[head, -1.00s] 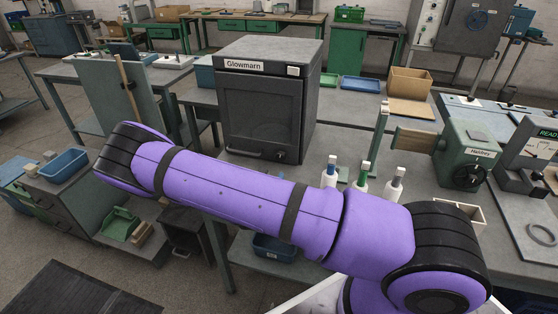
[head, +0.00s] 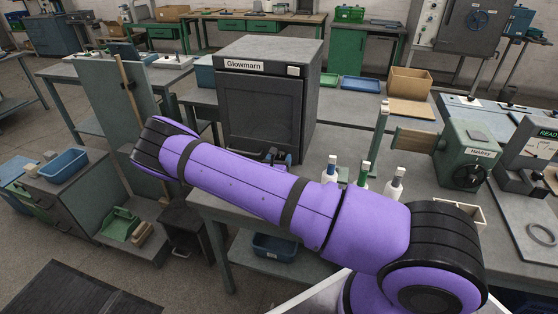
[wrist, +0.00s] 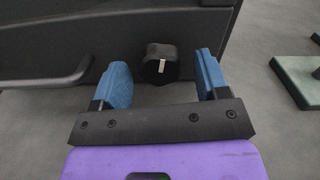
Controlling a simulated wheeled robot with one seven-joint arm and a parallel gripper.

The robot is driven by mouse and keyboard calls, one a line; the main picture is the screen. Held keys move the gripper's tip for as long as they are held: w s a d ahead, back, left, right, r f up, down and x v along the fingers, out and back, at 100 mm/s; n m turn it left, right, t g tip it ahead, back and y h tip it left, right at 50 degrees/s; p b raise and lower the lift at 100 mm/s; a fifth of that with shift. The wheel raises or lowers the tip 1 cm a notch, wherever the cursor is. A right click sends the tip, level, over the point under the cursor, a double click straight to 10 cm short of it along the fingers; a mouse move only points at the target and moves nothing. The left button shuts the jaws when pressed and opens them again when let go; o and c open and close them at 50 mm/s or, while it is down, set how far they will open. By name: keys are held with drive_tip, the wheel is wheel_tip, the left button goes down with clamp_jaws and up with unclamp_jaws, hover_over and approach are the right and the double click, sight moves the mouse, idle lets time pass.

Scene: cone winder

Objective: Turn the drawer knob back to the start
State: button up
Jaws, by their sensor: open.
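The knob (wrist: 151,75) is dark and faceted, with a short white mark pointing nearly upright. It sits low on the front of the dark grey Glowmarn cabinet (head: 270,75). My gripper (wrist: 162,60) is open, its blue fingers on either side of the knob in the wrist view, with a gap showing at each side. Nothing is held. In the head view my gripper (head: 278,157) is at the cabinet's lower front and covers the knob. How deep the knob lies between the fingers is hard to tell.
A bar handle (wrist: 45,80) is left of the knob on the cabinet front. A green plate (wrist: 300,78) lies at the right in the wrist view.

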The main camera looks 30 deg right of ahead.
drive_tip(key=c, duration=0.9)
drive_tip(key=shift+n, duration=0.8)
drive_tip(key=o, duration=0.9)
drive_tip(key=v, duration=1.1)
drive_tip(key=shift+w, duration=0.1)
drive_tip(key=shift+r, duration=0.1)
